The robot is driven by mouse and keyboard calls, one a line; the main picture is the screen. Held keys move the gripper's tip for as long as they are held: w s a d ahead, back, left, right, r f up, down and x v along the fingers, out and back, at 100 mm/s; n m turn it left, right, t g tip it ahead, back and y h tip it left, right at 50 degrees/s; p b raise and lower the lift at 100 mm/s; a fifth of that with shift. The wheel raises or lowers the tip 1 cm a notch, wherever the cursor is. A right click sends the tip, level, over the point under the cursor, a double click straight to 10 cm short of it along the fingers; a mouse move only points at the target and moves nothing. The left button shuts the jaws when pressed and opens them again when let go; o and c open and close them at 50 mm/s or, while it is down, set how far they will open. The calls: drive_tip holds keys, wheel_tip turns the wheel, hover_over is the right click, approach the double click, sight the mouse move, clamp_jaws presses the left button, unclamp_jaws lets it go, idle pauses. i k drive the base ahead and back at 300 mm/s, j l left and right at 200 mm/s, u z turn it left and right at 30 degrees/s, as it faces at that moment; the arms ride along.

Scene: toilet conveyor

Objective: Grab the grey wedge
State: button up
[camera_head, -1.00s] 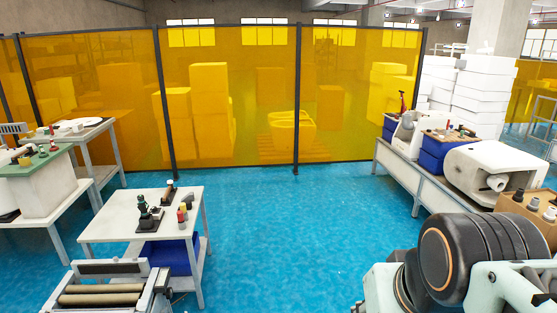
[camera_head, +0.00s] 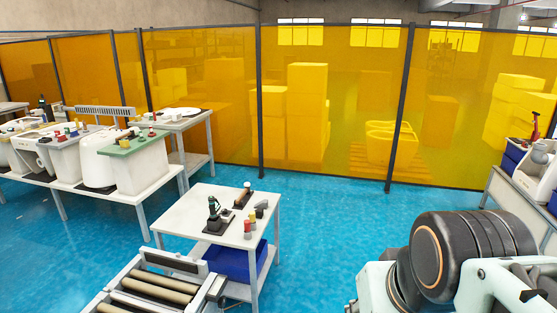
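A small grey piece (camera_head: 262,205) lies at the right edge of the white table (camera_head: 188,222) in the middle of the view. It may be the grey wedge, but it is too small to tell its shape. It is beside a small yellow piece and a red piece (camera_head: 248,229). My gripper is not in view; only my arm's links show at the lower right, apart from the table.
A dark stand (camera_head: 215,217) and a dark plate with a beige cylinder (camera_head: 243,195) are on the same table. A blue bin (camera_head: 233,263) is under it. A roller conveyor (camera_head: 160,283) stands in front. A bench with white tanks (camera_head: 135,165) is at left. Blue floor is clear right of the table.

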sight(263, 204)
drive_tip(key=i+l+u, duration=0.55)
drive_tip(key=i+l, duration=0.15)
drive_tip(key=i+z, duration=0.3)
drive_tip(key=i, duration=0.65)
drive_tip(key=i+j+z, duration=0.1)
drive_tip(key=i+z, duration=0.2)
drive_tip(key=i, duration=0.6)
